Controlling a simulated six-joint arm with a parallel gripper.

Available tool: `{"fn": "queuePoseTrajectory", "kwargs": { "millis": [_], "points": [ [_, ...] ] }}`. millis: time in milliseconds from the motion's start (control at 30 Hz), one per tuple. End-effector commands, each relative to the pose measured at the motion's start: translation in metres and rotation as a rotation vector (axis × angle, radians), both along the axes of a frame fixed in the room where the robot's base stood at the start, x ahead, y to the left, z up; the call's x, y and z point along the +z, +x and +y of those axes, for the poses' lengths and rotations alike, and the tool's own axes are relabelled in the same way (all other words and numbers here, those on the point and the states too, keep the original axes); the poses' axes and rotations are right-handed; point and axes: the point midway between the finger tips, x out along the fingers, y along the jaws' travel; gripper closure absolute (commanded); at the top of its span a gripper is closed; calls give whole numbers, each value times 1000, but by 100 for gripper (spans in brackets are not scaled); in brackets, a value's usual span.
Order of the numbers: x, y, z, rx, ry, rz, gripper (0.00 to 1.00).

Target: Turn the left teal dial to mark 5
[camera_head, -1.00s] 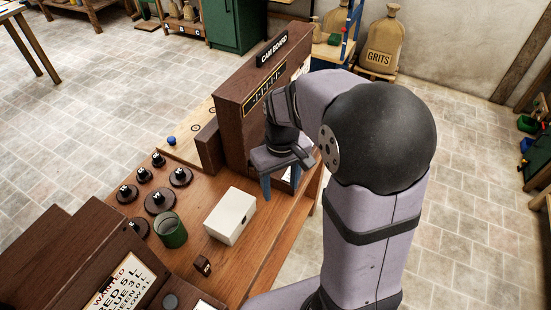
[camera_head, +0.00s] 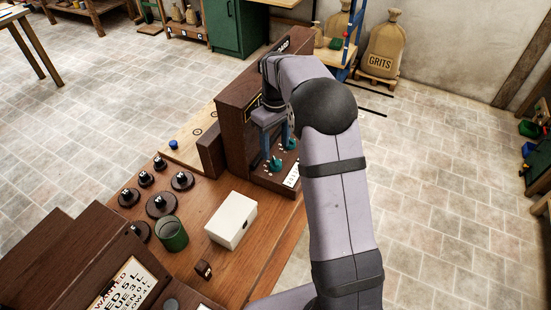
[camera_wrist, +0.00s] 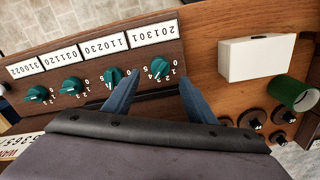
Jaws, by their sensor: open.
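Several teal dials stand in a row on the brown board (camera_head: 229,113). In the wrist view the rightmost teal dial (camera_wrist: 158,68) lies between my fingertips, with its plate reading upside down. The others are further left: a second teal dial (camera_wrist: 113,78), a third (camera_wrist: 71,86) and one at the far left (camera_wrist: 37,94). My gripper (camera_wrist: 160,75) is open, its blue fingers on either side of the rightmost dial. I cannot tell whether they touch it. In the head view my gripper (camera_head: 276,152) hangs over the board near a teal dial (camera_head: 275,166). The pointer's exact mark is unclear.
A white box (camera_head: 231,221) and a green cup (camera_head: 171,235) stand on the wooden bench (camera_head: 262,236). Several dark round weights, one of them large (camera_head: 161,205), stand left of the box. A small dark block (camera_head: 203,268) lies in front.

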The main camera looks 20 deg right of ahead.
Motion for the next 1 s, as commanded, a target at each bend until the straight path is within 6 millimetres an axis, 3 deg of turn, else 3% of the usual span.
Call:
{"fn": "queuePoseTrajectory", "kwargs": {
  "millis": [500, 933, 1000],
  "points": [
    [-58, -1, 0, -1, 0, 2, 49],
    [-67, -1, 0, -1, 0, 0, 49],
    [-67, -1, 0, -1, 0, 0, 66]
  ]
}}
